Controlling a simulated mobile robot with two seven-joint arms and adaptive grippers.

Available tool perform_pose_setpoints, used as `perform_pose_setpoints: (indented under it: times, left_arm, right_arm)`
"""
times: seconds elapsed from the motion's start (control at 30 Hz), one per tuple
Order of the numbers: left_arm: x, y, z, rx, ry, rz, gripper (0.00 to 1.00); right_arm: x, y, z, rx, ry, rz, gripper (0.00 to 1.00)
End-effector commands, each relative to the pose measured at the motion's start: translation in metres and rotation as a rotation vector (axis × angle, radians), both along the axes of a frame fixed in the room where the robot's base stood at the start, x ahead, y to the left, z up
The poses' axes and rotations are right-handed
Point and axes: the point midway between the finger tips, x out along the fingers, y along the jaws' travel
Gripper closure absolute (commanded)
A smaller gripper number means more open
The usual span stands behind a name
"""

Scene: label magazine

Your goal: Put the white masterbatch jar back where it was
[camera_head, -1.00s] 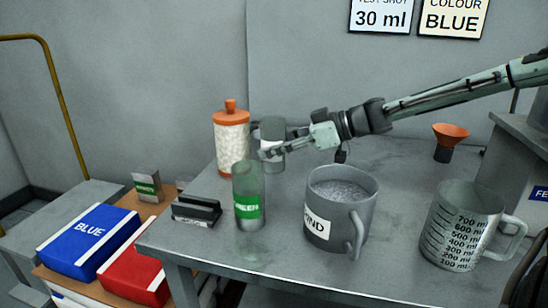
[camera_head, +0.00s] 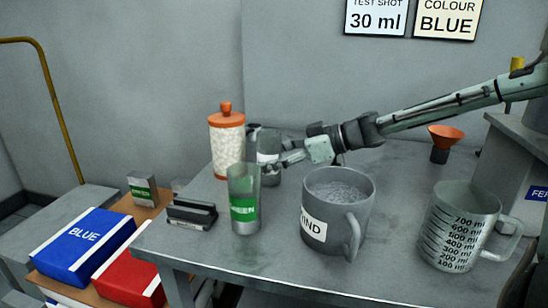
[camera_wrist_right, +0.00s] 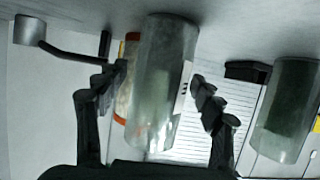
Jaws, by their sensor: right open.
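A clear grey jar with a pale label (camera_head: 267,143) stands on the table just right of the orange-lidded canister; its label is too small to read, and it appears to be the white masterbatch jar. My right gripper (camera_head: 274,162) is open at this jar, reaching in from the right. In the right wrist view the jar (camera_wrist_right: 163,92) is between the two spread fingers (camera_wrist_right: 160,88), with a narrow gap at the left finger. Its contents are hard to make out. My left gripper is not in view.
The green-labelled jar (camera_head: 244,190) stands in front, beside a dark holder (camera_head: 191,213). The orange-lidded canister (camera_head: 226,150) is behind. A grey mug (camera_head: 335,245), a measuring jug (camera_head: 457,230) and an orange funnel (camera_head: 445,135) stand to the right. Blue (camera_head: 84,240) and red (camera_head: 128,278) boxes sit lower left.

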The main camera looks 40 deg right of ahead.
Motion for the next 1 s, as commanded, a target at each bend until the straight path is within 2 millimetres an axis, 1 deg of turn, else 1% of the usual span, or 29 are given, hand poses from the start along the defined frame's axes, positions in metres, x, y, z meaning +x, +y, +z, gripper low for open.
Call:
perform_pose_setpoints:
  times: [0.07,0.17,0.2,0.23,0.53,0.7,0.83,1.0]
  left_arm:
    - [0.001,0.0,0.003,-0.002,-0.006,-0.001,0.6]
    - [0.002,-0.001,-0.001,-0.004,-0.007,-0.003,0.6]
    - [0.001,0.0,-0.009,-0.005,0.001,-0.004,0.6]
    - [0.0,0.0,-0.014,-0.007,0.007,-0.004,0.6]
    - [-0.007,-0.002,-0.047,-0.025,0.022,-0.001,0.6]
    - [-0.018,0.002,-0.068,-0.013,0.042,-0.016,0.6]
    - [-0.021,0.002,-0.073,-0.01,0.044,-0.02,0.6]
    - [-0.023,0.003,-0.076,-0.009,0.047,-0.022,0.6]
  right_arm:
    - [0.0,0.0,0.003,-0.001,-0.001,0.0,0.32]
    - [-0.004,-0.005,0.008,-0.001,-0.002,-0.001,0.32]
    - [-0.007,-0.008,0.011,-0.002,-0.005,-0.001,0.32]
    - [-0.01,-0.01,0.013,-0.002,-0.005,-0.001,0.32]
    - [-0.042,-0.037,0.031,0.001,-0.004,0.0,0.32]
    - [-0.062,-0.054,0.04,-0.002,-0.003,0.0,0.32]
    - [-0.075,-0.065,0.045,-0.001,-0.001,0.001,0.32]
    - [-0.083,-0.071,0.049,0.0,0.0,0.001,0.32]
